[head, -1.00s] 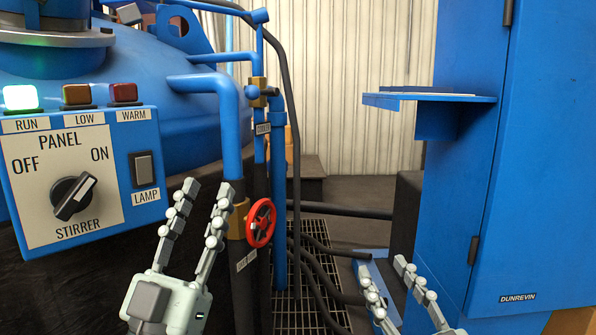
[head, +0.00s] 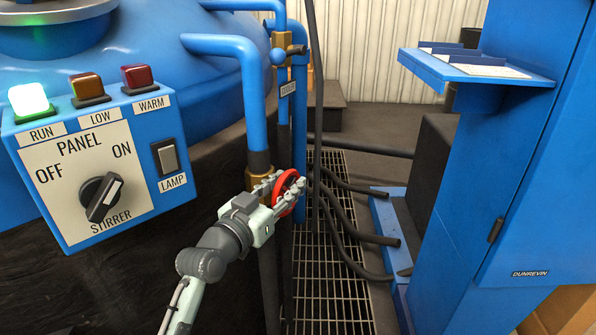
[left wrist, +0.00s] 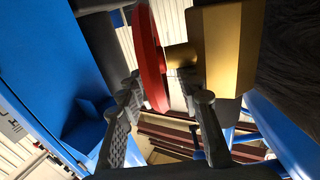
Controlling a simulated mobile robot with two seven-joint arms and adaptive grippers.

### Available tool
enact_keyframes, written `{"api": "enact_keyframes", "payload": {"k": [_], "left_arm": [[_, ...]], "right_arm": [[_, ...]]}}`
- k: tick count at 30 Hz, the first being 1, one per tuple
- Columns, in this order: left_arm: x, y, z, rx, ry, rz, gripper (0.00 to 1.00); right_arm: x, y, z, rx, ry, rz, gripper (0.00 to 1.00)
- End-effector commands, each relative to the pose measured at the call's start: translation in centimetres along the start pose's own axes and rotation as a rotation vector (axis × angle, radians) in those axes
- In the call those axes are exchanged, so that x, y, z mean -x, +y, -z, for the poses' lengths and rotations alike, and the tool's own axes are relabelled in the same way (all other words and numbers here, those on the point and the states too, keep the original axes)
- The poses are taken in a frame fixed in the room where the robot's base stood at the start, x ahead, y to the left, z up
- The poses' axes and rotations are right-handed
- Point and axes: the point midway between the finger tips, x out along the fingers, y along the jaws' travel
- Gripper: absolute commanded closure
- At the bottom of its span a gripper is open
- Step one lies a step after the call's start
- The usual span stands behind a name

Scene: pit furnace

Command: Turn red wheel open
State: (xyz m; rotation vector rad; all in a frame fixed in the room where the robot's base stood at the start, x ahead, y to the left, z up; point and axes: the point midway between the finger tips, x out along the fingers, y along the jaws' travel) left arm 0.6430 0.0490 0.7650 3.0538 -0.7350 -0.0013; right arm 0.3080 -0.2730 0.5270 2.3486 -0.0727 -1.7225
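The red wheel (head: 287,178) sits on the brass valve (head: 259,183) of a blue pipe, right of the control panel. My left gripper (head: 289,184) is at the wheel, with its fingers reaching along both sides of it and partly covering it. In the left wrist view the red wheel (left wrist: 150,60) shows edge-on between the two spread fingers of the left gripper (left wrist: 160,78). The left finger is close to the rim; whether it touches I cannot tell. A gap shows between rim and right finger, beside the brass body (left wrist: 228,45). My right gripper is out of view.
The stirrer panel (head: 90,175) stands at left with its RUN lamp lit. Black hoses (head: 345,225) run over the floor grating (head: 330,290). A blue cabinet (head: 530,190) with a shelf (head: 470,75) stands at right.

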Motion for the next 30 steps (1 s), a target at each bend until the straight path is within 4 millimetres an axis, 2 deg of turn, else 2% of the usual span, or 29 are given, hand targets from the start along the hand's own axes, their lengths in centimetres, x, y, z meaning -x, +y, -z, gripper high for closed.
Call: {"api": "enact_keyframes", "payload": {"k": [3, 9, 19, 27, 30], "left_arm": [[-2.1, 0.0, 0.1, 0.001, 0.003, 0.0, 0.66], [-4.1, 0.0, 0.1, 0.0, 0.002, 0.0, 0.66], [-4.5, 0.0, 0.0, -0.001, 0.001, 0.0, 0.66], [-4.5, 0.0, 0.0, -0.001, 0.001, 0.0, 0.99], [-4.5, 0.0, 0.0, -0.001, 0.001, 0.0, 1.0]], "right_arm": [[0.1, 0.0, 0.0, 0.0, 0.001, 0.0, 0.6], [0.2, 0.0, 0.0, 0.0, 0.003, -0.001, 0.6], [0.2, 0.0, 0.1, 0.0, 0.003, -0.001, 0.6], [0.2, 0.0, 0.1, 0.0, 0.003, -0.001, 0.6], [0.2, 0.0, 0.1, 0.0, 0.003, -0.001, 0.6]]}}
